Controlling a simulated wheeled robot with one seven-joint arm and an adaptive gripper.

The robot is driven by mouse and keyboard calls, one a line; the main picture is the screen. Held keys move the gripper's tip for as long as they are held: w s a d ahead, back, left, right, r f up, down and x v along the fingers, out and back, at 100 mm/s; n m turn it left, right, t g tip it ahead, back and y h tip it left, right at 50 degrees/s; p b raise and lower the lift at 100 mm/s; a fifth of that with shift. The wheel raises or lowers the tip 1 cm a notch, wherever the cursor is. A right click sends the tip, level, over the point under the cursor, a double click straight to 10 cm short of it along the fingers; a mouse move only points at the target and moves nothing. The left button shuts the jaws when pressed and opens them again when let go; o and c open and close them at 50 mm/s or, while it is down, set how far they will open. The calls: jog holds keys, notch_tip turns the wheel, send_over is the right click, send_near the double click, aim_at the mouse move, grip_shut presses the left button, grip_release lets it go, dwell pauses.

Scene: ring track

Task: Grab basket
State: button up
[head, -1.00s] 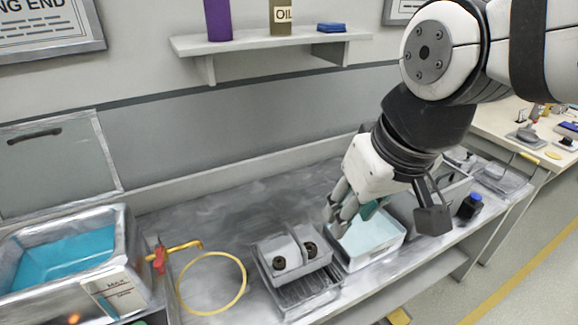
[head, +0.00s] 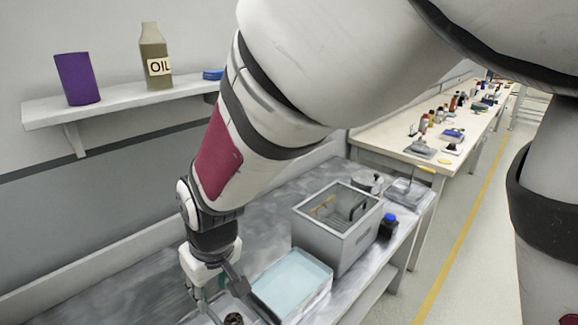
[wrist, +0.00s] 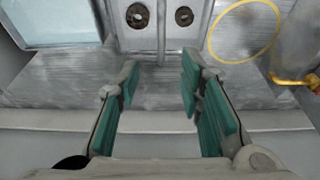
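The grey basket (wrist: 205,40) shows at the top of the wrist view. It holds two pale parts with dark ringed holes (wrist: 137,15), and a thin upright bar runs down its middle. My gripper (wrist: 160,80) is open and empty, its green-padded fingers spread on either side of the bar's line. The fingertips are close to the basket's near edge; whether they touch cannot be told. In the head view my gripper (head: 207,290) is low at the bottom, and most of the basket is hidden or out of frame.
A tray of pale blue liquid (head: 290,283) stands beside the basket, with a grey open-topped box (head: 330,240) behind it. A dark bottle with a blue cap (head: 388,226) is to the right. A yellow hoop (wrist: 247,30) lies on the bench.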

aim_at(213, 314)
jog(key=x, duration=0.7)
jog(key=shift+f+b, duration=0.1)
jog(key=shift+b, duration=0.2)
jog(key=shift+x, duration=2.5)
jog(key=shift+s+d+f, duration=0.1)
jog(key=shift+s+f, duration=0.1)
jog(key=shift+f, duration=0.1)
grip_shut()
